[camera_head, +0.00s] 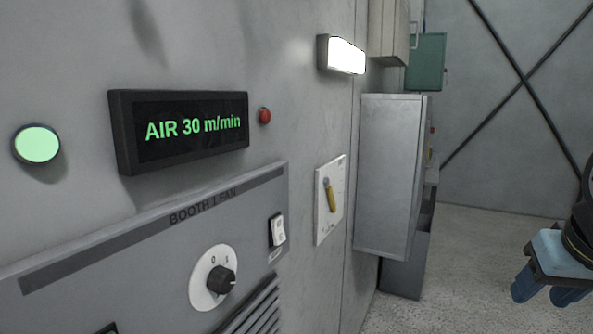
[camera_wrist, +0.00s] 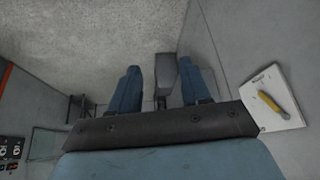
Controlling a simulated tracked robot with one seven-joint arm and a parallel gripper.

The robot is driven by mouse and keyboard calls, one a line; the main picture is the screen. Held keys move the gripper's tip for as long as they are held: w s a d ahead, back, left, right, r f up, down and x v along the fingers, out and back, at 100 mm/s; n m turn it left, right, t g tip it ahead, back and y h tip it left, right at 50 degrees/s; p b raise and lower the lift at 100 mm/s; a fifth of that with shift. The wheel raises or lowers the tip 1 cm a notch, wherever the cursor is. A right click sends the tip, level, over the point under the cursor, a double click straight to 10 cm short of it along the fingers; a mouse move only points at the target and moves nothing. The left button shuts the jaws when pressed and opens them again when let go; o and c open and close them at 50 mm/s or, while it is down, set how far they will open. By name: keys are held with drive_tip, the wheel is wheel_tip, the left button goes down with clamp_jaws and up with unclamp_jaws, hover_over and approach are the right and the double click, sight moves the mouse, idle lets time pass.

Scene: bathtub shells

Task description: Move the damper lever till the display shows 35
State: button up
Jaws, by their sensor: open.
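The display (camera_head: 180,128) on the wall reads "AIR 30 m/min" in green. The damper lever (camera_head: 330,198) is a yellow handle on a white plate (camera_head: 321,226), mounted on the wall right of the fan panel. In the head view it stands nearly upright, its upper end at a grey pivot. The lever also shows in the wrist view (camera_wrist: 268,102), at the right, on its white plate (camera_wrist: 292,116). My gripper (camera_head: 541,296) is at the right edge of the head view, well away from the lever. Its two blue fingers (camera_wrist: 157,88) are apart with nothing held between them.
The grey BOOTH 1 FAN panel (camera_head: 140,238) carries a round knob (camera_head: 220,280) and a white rocker switch (camera_head: 278,231). A green lamp (camera_head: 38,145) and red button (camera_head: 264,116) flank the display. A grey cabinet (camera_head: 388,175) juts out beyond the lever. Open floor (camera_head: 480,270) lies right.

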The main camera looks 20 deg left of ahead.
drive_tip(key=w+a+f+m+g+y, duration=0.2)
drive_tip(key=w+a+m+g+y, duration=0.1)
drive_tip(key=w+a+y, duration=0.4)
drive_tip(key=m+t+y, duration=0.1)
drive_tip(key=m+y, duration=1)
drive_tip(key=m, duration=0.1)
approach(334, 200)
drive_tip(key=a, duration=0.5)
drive_tip(key=w+a, duration=0.1)
drive_tip(key=a, duration=0.1)
drive_tip(key=shift+a+r, duration=0.3)
drive_tip(key=shift+a, duration=0.05)
clamp_jaws()
